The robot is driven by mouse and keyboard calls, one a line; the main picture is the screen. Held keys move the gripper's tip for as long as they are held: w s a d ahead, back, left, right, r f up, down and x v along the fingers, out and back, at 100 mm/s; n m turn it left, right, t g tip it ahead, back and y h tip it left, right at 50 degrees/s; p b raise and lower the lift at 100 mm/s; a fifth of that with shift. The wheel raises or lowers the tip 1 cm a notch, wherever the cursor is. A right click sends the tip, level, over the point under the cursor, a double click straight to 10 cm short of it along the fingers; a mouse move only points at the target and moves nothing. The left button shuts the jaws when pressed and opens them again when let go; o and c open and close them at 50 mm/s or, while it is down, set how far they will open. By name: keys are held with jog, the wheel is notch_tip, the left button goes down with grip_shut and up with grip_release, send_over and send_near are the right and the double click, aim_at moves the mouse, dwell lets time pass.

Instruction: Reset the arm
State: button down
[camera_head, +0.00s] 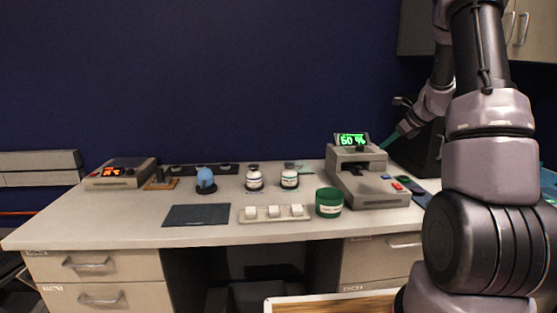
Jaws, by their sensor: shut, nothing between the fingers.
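My arm (490,170) stands large at the right side of the picture and bends down at its far end toward the desk. My gripper (388,142) shows small there, its narrow teal tip beside the right of the grey machine's green display. The gripper is shut and holds nothing that I can see. The grey machine (368,180) sits on the right part of the desk, with a lit green screen reading about 60 %. Part of the gripper's body is hard to make out against the dark box behind it.
The desk (130,218) holds a device with an orange display (120,174), a blue rounded object (206,178), two white jars (254,180) (289,179), a green tub (329,202), a tray with white blocks (275,214) and a dark mat (197,215). A black box (425,145) stands behind right.

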jog(key=s+a+r+n, duration=1.1)
jog(key=s+a+r, duration=0.2)
jog(key=s+r, duration=0.15)
jog(key=s+a+r+n+h, duration=0.1)
jog(key=s+a+r+n, duration=0.1)
jog(key=s+n, duration=0.4)
jog(key=s+a+r+n+h, duration=0.1)
jog(key=s+a+r+n, duration=0.1)
jog(key=s+n, duration=0.5)
jog(key=shift+s+a, duration=0.85)
jog(key=shift+s, duration=2.3)
jog(key=shift+r, duration=0.1)
